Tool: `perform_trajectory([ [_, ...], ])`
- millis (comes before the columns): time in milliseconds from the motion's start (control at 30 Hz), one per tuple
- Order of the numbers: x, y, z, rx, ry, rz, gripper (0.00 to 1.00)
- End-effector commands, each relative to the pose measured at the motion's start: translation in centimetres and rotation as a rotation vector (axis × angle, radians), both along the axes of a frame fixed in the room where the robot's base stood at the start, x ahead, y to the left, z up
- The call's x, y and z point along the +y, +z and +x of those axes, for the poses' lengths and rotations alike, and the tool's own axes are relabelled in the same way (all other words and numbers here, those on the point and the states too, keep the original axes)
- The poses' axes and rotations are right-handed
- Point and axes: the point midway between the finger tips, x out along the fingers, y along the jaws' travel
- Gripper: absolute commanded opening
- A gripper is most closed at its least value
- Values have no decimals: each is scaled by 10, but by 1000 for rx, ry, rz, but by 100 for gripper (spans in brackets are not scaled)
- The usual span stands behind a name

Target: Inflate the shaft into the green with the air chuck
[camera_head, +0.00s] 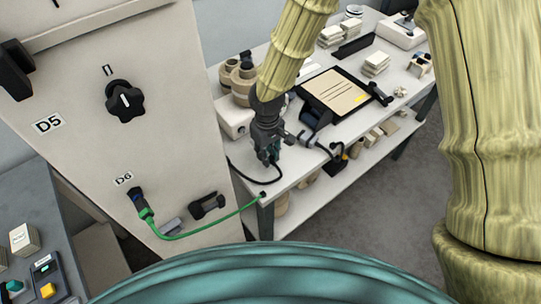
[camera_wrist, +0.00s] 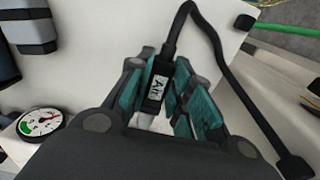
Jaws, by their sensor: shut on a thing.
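My gripper (camera_head: 268,157) is in front of the white table's near corner in the head view. In the wrist view my gripper (camera_wrist: 170,110) has its teal fingers closed on both sides of the black air chuck (camera_wrist: 158,82), which bears a white "Air" label. A black hose (camera_wrist: 215,45) runs from the chuck's top end to the right. The chuck's other end is partly hidden between the fingers. A round gauge (camera_wrist: 40,123) with a white face and a green band shows at the lower left; I cannot read its needle surely. I cannot make out the shaft.
A pale cabinet (camera_head: 75,75) marked D5 and D6 stands at the left, with a black knob (camera_head: 125,101). A green hose (camera_head: 205,230) runs from its D6 port to the white table (camera_head: 290,175). The table holds a clipboard (camera_head: 335,91) and several stacks.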

Motion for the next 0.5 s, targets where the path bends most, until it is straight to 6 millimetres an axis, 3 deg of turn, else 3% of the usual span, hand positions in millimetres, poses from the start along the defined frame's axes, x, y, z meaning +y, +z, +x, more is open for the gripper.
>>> perform_trajectory([
  [500, 16, 1, 22, 0, -1, -1, 0],
])
